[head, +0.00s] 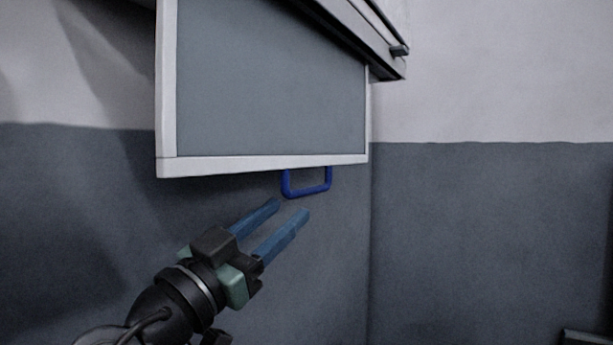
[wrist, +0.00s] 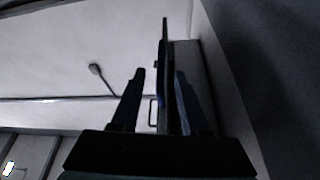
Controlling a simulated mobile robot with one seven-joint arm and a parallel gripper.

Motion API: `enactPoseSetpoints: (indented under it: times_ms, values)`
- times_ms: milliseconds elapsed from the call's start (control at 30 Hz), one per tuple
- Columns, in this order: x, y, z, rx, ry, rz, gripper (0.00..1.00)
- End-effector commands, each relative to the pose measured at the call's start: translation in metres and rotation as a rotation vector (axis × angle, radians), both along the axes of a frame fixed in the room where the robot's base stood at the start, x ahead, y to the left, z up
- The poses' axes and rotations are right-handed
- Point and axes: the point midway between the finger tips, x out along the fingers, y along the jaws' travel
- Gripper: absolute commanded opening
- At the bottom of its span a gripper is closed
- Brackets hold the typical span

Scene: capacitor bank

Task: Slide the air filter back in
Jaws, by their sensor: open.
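The air filter (head: 270,90) is a flat grey panel in a white frame, sticking out below a dark housing at the top of the head view. A blue loop handle (head: 307,184) hangs from its lower edge. My gripper (head: 291,206) is open and empty, its two blue fingers pointing up toward the handle from just below and left of it. In the wrist view, a thin dark panel seen edge-on, likely the filter (wrist: 165,60), shows between the open fingers (wrist: 158,74). I cannot tell the exact gap to the handle.
The dark housing edge (head: 350,30) runs above the filter, with a small knob (head: 399,51) at its right end. A two-tone wall (head: 490,220) stands behind, with a corner to the right of the filter.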

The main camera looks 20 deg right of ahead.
Motion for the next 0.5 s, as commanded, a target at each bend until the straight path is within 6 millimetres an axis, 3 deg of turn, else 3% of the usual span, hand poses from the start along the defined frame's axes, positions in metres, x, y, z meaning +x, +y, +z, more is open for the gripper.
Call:
enactPoseSetpoints:
  times_ms: [33,200,500]
  values:
    - [0.006,-0.01,0.01,-0.001,0.002,-0.003,0.45]
    - [0.023,-0.036,0.021,-0.001,0.001,-0.002,0.45]
    - [0.038,-0.058,0.03,-0.001,0.001,0.001,0.45]
